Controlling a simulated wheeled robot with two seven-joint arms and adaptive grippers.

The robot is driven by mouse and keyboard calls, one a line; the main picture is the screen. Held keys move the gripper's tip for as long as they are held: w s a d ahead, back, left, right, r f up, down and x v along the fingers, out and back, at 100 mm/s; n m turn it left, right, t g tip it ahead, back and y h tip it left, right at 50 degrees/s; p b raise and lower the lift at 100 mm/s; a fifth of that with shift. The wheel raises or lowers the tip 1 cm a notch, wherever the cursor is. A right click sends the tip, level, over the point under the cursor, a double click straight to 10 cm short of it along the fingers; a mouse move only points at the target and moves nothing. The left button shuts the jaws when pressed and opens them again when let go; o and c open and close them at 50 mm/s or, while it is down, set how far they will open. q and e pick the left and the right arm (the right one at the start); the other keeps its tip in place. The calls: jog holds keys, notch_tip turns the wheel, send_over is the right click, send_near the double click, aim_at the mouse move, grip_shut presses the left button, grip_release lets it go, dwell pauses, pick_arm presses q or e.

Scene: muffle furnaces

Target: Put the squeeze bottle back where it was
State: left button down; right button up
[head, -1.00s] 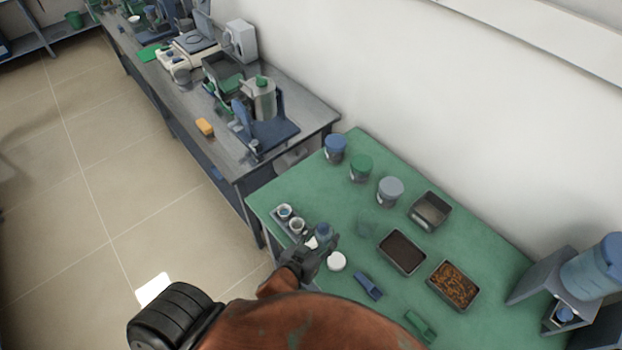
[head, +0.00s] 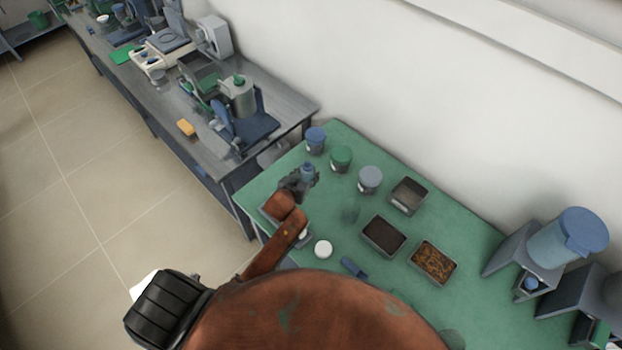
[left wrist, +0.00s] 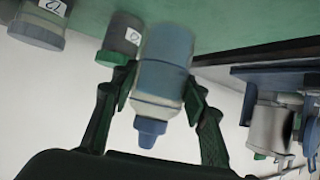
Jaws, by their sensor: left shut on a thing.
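The squeeze bottle (head: 308,171) has a blue body and a blue nozzle cap. My left gripper (head: 298,184) is shut on it near the green table's far left part, in front of the blue-lidded jar. In the left wrist view the bottle (left wrist: 165,65) sits between the two fingers of the gripper (left wrist: 162,92), with its nozzle toward the palm side of the picture. That view is rolled over, with the green tabletop along its upper edge. I cannot tell whether the bottle's base touches the table. My right gripper is not in view.
Blue-lidded (head: 316,140), green-lidded (head: 341,159) and grey-lidded (head: 370,180) jars stand along the table's back. An empty metal tray (head: 408,196), a dark-filled tray (head: 384,237) and a brown-filled tray (head: 434,262) lie rightward. A white disc (head: 323,249) lies near my arm, which partly hides a small rack.

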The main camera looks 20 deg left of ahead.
aim_at(311, 174)
pick_arm(q)
jog(key=w+f, duration=0.1)
jog(key=f, duration=0.1)
jog(key=w+f, duration=0.1)
jog(key=w, duration=0.1)
jog(key=shift+f, duration=0.4)
jog(key=shift+w+f, duration=0.15)
jog(key=shift+f, duration=0.75)
jog(key=shift+w+f, duration=0.1)
jog(key=shift+f, duration=0.75)
jog(key=shift+f, duration=0.15)
jog(key=c, duration=1.2)
grip_release()
jog(key=shift+o, duration=0.2)
jog(key=shift+s+r, duration=0.25)
jog(key=v, duration=1.1)
jog(key=shift+s+r, duration=0.2)
jog(key=shift+s, duration=0.05)
